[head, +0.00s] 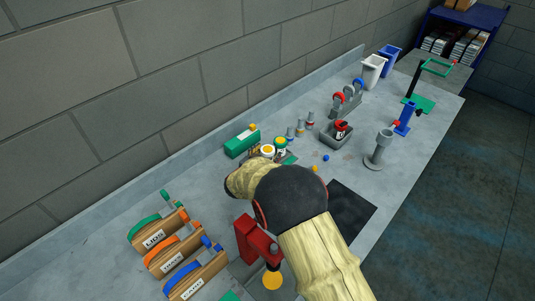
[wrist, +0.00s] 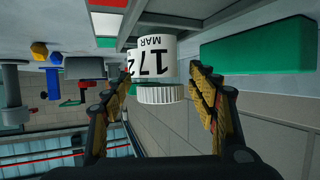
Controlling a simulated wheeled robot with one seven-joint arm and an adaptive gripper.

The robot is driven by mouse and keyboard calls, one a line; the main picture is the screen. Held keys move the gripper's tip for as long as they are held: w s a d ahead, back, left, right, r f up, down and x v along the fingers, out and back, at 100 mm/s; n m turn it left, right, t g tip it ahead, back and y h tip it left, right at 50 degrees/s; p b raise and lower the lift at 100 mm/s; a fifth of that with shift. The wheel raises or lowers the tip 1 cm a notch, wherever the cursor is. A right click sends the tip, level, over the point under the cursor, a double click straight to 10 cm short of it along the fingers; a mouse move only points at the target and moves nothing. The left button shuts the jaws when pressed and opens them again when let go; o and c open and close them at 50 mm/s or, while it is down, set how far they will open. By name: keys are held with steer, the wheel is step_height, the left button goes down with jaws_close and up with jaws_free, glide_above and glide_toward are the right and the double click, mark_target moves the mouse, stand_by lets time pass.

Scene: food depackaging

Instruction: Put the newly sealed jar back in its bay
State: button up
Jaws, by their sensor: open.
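A jar with a white label reading "172 MAR" (wrist: 155,55) and a ribbed white lid (wrist: 160,94) shows in the wrist view, where the scene appears upside down. My gripper (wrist: 156,88) is open, with one finger on each side of the lid and a visible gap at the right finger. Whether the left finger touches the jar cannot be told. In the head view, my arm hides the gripper. Two jars beside it there are a pale one with a yellow lid top (head: 267,150) and one with a yellow and green lid (head: 281,143). A red-topped jar (head: 341,127) stands in a grey tray (head: 332,139).
A green box (head: 242,143) stands close behind the jars and also shows in the wrist view (wrist: 262,46). Several small posts (head: 300,127) stand nearby. Wooden label blocks (head: 160,237) line the left front. A grey stand (head: 379,150) is at the right.

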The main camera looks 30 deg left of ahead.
steer(key=p+v, duration=0.1)
steer(key=v, duration=1)
steer(key=shift+s, duration=0.35)
steer(key=shift+r, duration=0.15)
